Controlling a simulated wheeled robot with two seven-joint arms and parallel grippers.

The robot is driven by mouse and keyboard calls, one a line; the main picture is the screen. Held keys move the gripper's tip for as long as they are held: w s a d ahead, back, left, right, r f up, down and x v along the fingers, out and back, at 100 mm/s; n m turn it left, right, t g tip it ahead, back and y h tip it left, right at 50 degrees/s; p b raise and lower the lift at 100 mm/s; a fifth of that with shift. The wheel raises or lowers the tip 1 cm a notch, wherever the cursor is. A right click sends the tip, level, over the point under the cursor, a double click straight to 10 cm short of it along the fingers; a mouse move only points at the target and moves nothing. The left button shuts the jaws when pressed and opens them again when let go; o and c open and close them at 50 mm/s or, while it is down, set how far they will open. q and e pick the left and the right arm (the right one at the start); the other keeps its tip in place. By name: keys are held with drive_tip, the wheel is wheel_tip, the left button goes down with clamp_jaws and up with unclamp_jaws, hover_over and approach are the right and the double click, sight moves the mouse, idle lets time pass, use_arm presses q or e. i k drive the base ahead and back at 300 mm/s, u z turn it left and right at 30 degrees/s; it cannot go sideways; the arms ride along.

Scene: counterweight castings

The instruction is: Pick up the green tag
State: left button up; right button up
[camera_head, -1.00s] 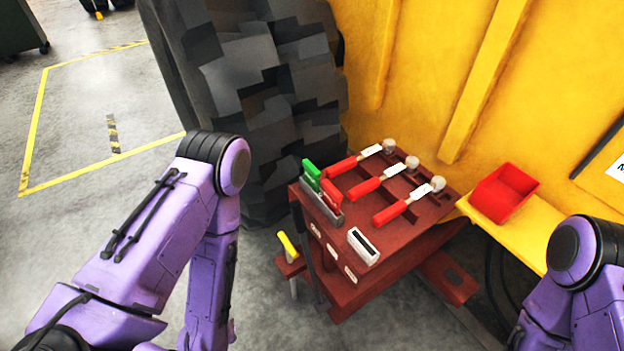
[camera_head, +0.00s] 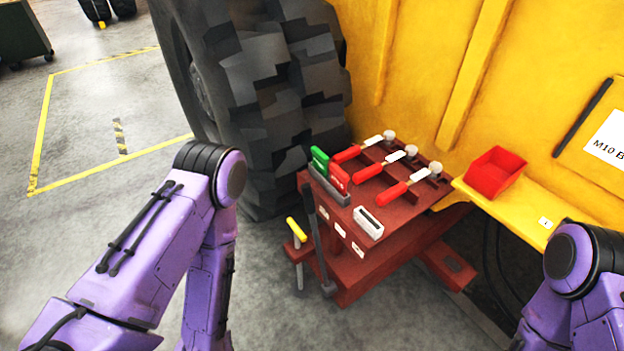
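The green tag (camera_head: 320,158) stands upright in a grey holder (camera_head: 328,186) at the left edge of a dark red stand's top. A red tag (camera_head: 340,178) stands right beside it in the same holder. My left arm comes in from the left, in front of the stand, and bends down. My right arm shows at the lower right corner. Neither gripper is in the picture, and nothing touches the green tag.
The red stand (camera_head: 400,258) also bears several red-handled tools and a white slotted block (camera_head: 368,222). A yellow-handled tool (camera_head: 297,230) hangs at its left side. A red bin (camera_head: 494,174) sits on a yellow ledge. A big black tyre (camera_head: 270,90) stands behind. Grey floor is clear at left.

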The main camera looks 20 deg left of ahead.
sight(321, 160)
drive_tip(key=k, duration=0.15)
drive_tip(key=u, duration=1.75)
drive_tip(key=i, duration=1.15)
drive_tip(key=z, duration=0.9)
